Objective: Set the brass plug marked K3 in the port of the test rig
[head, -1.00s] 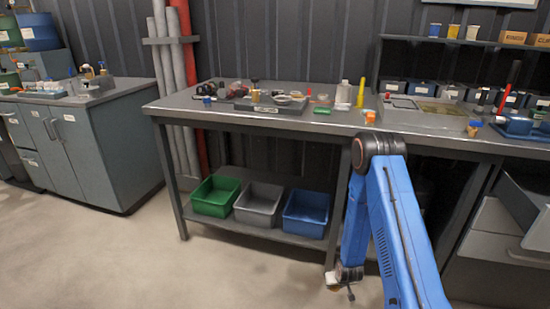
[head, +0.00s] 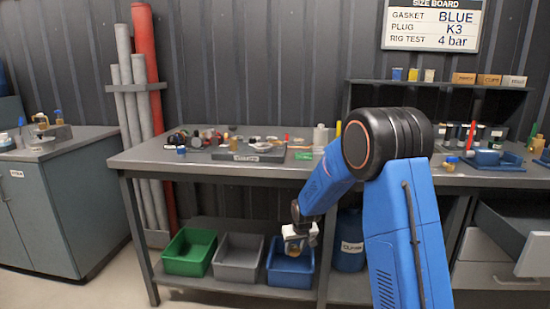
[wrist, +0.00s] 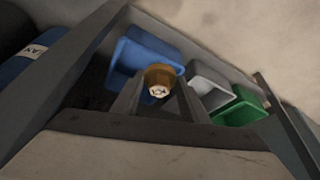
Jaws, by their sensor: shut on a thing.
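My gripper (head: 298,240) is low in front of the bench's lower shelf, near the blue bin. In the wrist view my gripper (wrist: 158,92) is shut on a brass plug (wrist: 160,76). The plug's pale round end faces the camera; its mark is too small to read. The plug shows only as a small brownish patch in the head view. A grey unit with brass-coloured fittings (head: 42,132) stands on the left cabinet; I cannot tell if it is the test rig. No port can be made out.
Blue (head: 290,272), grey (head: 239,258) and green (head: 189,252) bins stand on the lower shelf. The workbench (head: 140,157) carries a tray and small parts. The size board (head: 431,25) reads plug K3. Floor shows between cabinet and bench.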

